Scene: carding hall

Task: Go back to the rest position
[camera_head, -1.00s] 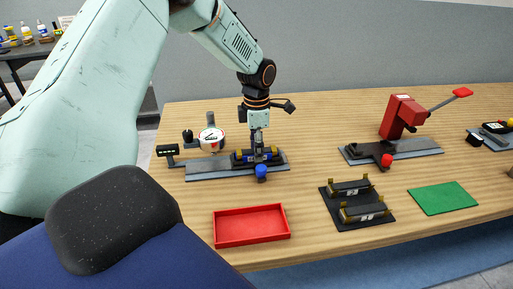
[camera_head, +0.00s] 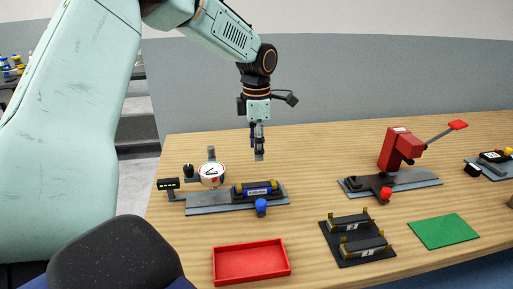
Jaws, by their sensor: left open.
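My left gripper (camera_head: 258,156) hangs pointing down above the gauge fixture (camera_head: 210,207), open and empty. A dark cylindrical part with a blue band (camera_head: 256,188) lies in the fixture's black holder, below and apart from the fingertips. The fixture has a round white dial (camera_head: 212,174), a small black display (camera_head: 168,184) and a blue knob (camera_head: 261,206). My right gripper is not in view.
A red tray (camera_head: 250,263) stands at the front. A black rack (camera_head: 357,240) with two slots sits right of it, beside a green mat (camera_head: 443,231). A red lever press (camera_head: 400,150) stands at the back right. The table's back middle is clear.

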